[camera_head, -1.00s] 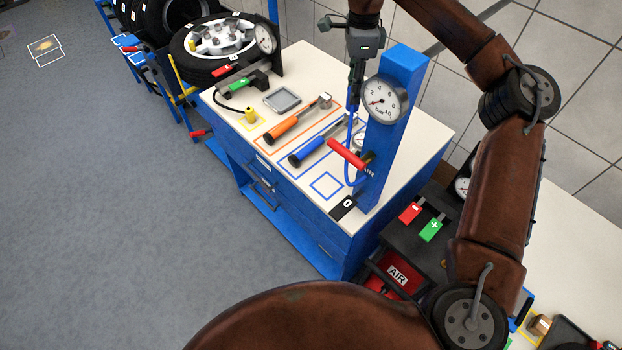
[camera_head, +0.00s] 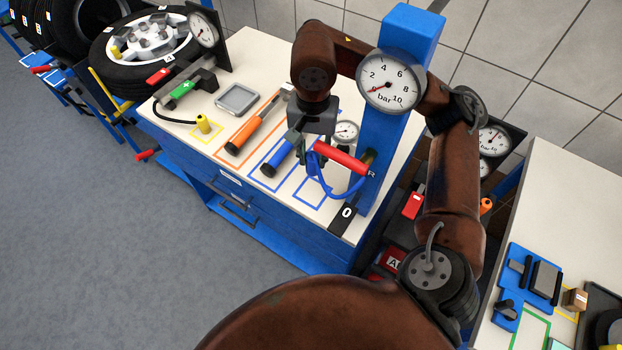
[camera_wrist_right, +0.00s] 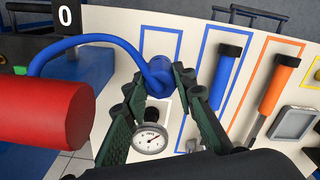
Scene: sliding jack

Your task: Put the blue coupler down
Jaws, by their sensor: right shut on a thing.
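My right gripper (camera_head: 310,158) hangs over the white workbench beside the blue post, pointing down. In the wrist view the blue coupler (camera_wrist_right: 158,72) sits between the two fingertips of the right gripper (camera_wrist_right: 158,82), which are shut on it. The small blue outlined square (camera_head: 310,193) on the bench shows just in front of the gripper. In the head view the coupler is mostly hidden by the gripper. My left gripper is not in view.
A red-handled lever (camera_head: 340,158) and a big gauge (camera_head: 390,80) are on the blue post (camera_head: 378,150), close to the gripper. A blue-handled tool (camera_head: 278,160) and an orange-handled tool (camera_head: 243,135) lie left of it. A small gauge (camera_wrist_right: 150,139) is beyond the fingers.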

